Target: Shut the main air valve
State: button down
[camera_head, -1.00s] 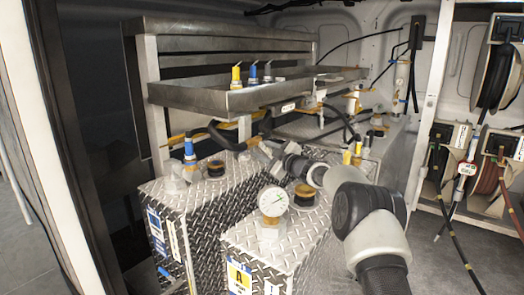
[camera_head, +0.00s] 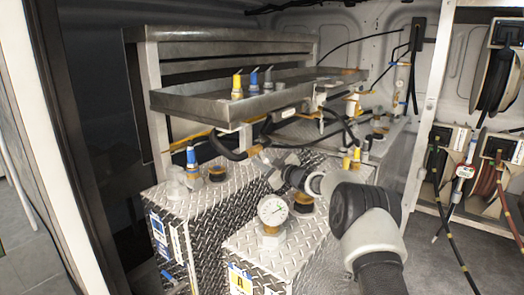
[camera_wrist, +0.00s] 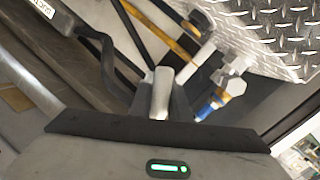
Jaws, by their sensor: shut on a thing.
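My gripper (camera_head: 262,164) reaches in from the right, above the diamond-plate tanks and below the metal tray's front edge. In the wrist view, my gripper (camera_wrist: 163,92) is shut on a pale grey, lever-like piece (camera_wrist: 161,88) between its fingers. I cannot tell for certain that this piece is the main air valve's handle. The fingers hide part of it, and in the head view it is too small to make out. A yellow bar (camera_wrist: 172,32) runs just beyond the fingers. A silver fitting with a blue collar (camera_wrist: 207,105) is close on the right, apart from them.
The metal tray (camera_head: 205,101) holds several yellow, blue and grey nozzles. A dial gauge (camera_head: 272,210) and dark caps stand on the tanks (camera_head: 205,222). A black hose (camera_wrist: 108,62) loops left of my fingers. Hose reels (camera_head: 493,78) hang at the right.

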jog(key=shift+s+a+f+m+g+p, duration=0.2)
jog(key=shift+s+a+m+g+p, duration=0.2)
jog(key=shift+m+p, duration=0.75)
jog(key=shift+s+a+f+m+g+p, duration=0.2)
jog(key=shift+s+m+p, duration=0.4)
jog(key=shift+p, duration=1)
jog(key=shift+s+a+f+m+g+p, duration=0.25)
jog(key=shift+s+m+g+p, duration=0.15)
jog(key=shift+m+p, duration=0.8)
jog(key=c, duration=1.7)
grip_release()
jog(key=shift+o, duration=0.2)
jog(key=v, duration=1.7)
jog(key=shift+r, duration=0.15)
jog(key=shift+s+d, duration=0.1)
jog(key=shift+s, duration=0.05)
